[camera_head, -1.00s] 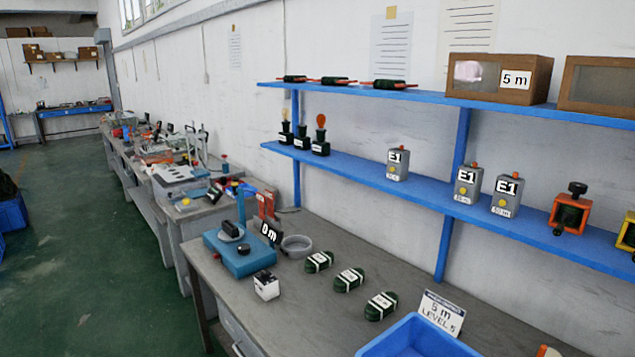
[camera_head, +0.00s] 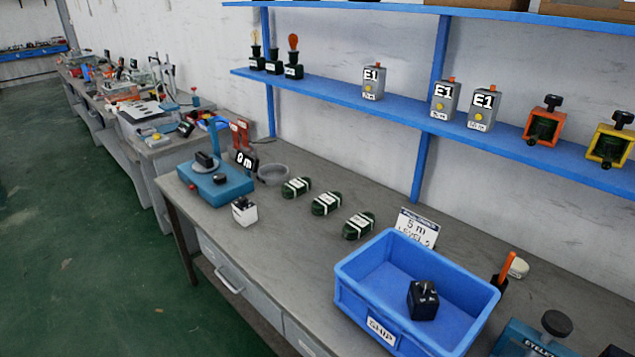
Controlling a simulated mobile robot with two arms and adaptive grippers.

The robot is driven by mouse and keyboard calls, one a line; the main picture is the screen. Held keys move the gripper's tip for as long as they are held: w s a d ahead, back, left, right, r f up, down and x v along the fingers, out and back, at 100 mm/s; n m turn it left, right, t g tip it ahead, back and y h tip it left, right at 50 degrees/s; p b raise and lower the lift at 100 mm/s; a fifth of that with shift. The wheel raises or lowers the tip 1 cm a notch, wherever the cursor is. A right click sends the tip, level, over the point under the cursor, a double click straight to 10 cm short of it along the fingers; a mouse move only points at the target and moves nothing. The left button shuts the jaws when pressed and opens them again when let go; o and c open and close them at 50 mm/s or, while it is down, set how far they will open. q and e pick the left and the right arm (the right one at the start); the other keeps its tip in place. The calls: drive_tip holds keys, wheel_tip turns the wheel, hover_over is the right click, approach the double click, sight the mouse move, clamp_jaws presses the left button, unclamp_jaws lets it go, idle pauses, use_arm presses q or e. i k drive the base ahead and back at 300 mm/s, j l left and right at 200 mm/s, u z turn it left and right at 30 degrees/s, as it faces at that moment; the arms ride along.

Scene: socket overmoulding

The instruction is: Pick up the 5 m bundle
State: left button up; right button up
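Three dark green bundles with white bands lie in a row on the grey workbench: a left one (camera_head: 296,187), a middle one (camera_head: 326,203) and a right one (camera_head: 359,225). The print on their bands is too small to read, so I cannot tell which is the 5 m bundle. A white sign reading "5 m" and "LEVEL" (camera_head: 417,227) stands behind the blue bin, to the right of the bundles. Neither of my grippers shows in the head view.
A blue bin (camera_head: 352,298) labelled SHIP stands right of the bundles with a dark block (camera_head: 423,299) inside. A blue shelf (camera_head: 330,93) runs above the bench. Bench in front of the bundles is clear.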

sight(325, 204)
drive_tip(key=i+j+z, duration=0.1)
drive_tip(key=j+z, duration=0.3)
drive_tip(key=i+j+z, duration=0.1)
drive_tip(key=j+z, duration=0.65)
drive_tip(key=j, duration=2)
drive_tip(key=i, duration=0.05)
